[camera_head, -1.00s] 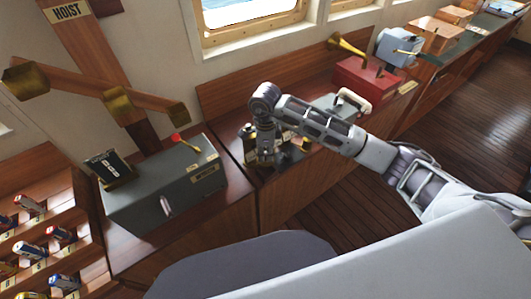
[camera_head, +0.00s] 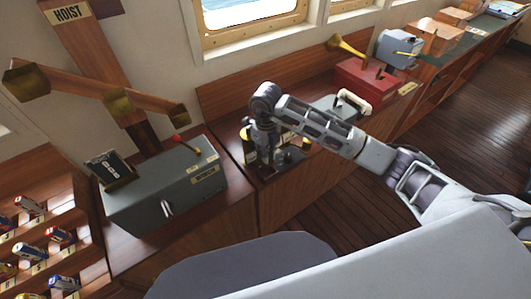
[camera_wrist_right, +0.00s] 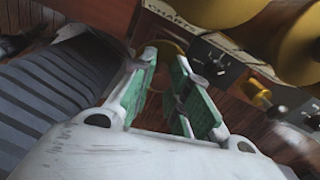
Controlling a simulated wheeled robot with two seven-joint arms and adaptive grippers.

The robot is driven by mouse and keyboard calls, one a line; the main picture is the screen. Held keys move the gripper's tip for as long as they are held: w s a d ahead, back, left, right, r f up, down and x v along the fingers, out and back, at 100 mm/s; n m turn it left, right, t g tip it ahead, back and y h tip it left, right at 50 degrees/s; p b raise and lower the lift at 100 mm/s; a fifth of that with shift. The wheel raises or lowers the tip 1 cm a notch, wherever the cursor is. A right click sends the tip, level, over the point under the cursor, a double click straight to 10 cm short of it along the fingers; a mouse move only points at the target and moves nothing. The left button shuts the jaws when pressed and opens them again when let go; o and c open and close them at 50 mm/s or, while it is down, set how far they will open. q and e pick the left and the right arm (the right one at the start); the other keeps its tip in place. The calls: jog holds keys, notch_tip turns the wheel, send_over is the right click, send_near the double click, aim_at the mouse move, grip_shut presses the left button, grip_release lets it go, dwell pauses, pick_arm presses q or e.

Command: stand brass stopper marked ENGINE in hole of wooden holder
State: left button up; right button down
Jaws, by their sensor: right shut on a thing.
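My right gripper (camera_head: 268,163) points down over the dark equipment on the middle counter. My left gripper is not in view.
A grey box (camera_head: 160,205) with a red-tipped lever stands left of the gripper. A red box (camera_head: 365,83) stands further along the counter. In the wrist view, large brass cylinders (camera_wrist_right: 205,18) and a dark panel with knobs (camera_wrist_right: 222,68) are close to the fingers.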

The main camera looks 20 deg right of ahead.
jog(key=m, duration=0.8)
jog(key=shift+w+d+m, duration=0.1)
jog(key=shift+d+m, duration=0.05)
jog(key=shift+m, duration=0.15)
jog(key=m, duration=0.3)
jog(key=shift+d+m, duration=0.1)
jog(key=shift+m, duration=0.3)
jog(key=m, duration=0.4)
jog(key=shift+d, duration=0.1)
jog(key=shift+f, duration=0.1)
